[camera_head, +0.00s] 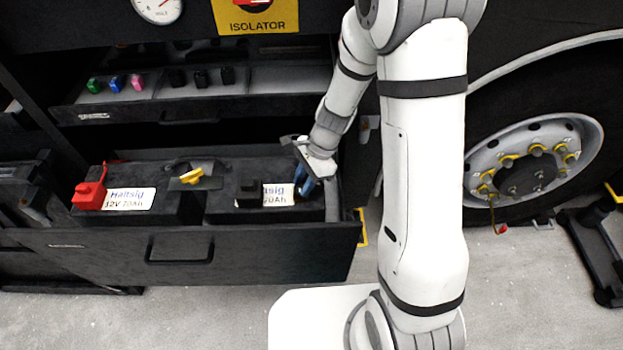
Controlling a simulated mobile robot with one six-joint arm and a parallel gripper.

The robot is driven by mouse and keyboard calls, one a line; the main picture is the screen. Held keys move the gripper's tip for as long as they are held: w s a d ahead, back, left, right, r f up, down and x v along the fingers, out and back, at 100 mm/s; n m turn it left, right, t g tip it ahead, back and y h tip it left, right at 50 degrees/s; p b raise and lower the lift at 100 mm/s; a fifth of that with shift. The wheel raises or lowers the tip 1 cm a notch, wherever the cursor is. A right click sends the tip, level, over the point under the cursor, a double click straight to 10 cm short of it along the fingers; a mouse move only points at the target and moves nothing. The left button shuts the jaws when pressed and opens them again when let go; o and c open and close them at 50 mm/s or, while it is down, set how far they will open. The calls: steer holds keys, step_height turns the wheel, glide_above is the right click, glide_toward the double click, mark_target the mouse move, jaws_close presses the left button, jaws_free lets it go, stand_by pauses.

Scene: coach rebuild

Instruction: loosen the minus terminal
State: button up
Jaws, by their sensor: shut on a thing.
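Two black batteries with white labels sit side by side in an open drawer: the left battery (180,208) and the right battery (225,205). A red terminal cover (90,194) is on the left battery's left end. A yellow piece (192,176) sits between the batteries. A black block (248,191) stands on the right battery's left part. My gripper (304,182) reaches down, tilted, to the right battery's right end, its blue fingers shut on the minus terminal. The terminal itself is hidden by the fingers, and part of the label is covered.
The drawer front (120,255) with its handle (180,250) faces me. Above it, a shelf (190,105) holds several small coloured and black parts. A yellow isolator plate (257,15) and a gauge (158,8) are higher up. A wheel (533,160) is at right. Grey floor is open in front.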

steer(key=shift+w+a+n, duration=0.1)
steer(key=shift+n, duration=0.3)
steer(key=shift+w+a+n+g+h+p, duration=0.15)
steer(key=shift+n+g+h, duration=0.15)
steer(key=shift+n, duration=0.55)
steer(key=shift+w+d+n+g+h+p, duration=0.1)
steer(key=shift+n+g+h+p, duration=0.15)
steer(key=shift+n, duration=0.6)
steer(key=shift+w+a+n+g+h, duration=0.15)
steer(key=shift+n+g+h, duration=0.25)
steer(key=shift+n, duration=0.95)
steer(key=shift+s+a+n+g+h, duration=0.1)
steer(key=shift+n+g+h, duration=0.25)
steer(key=shift+n, duration=1)
steer(key=shift+a+n+h, duration=0.15)
steer(key=shift+n+h, duration=0.75)
steer(key=shift+n, duration=1.5)
steer(key=shift+a+n+h, duration=0.1)
steer(key=shift+n+h, duration=0.7)
steer(key=shift+n, duration=0.8)
steer(key=o, duration=1)
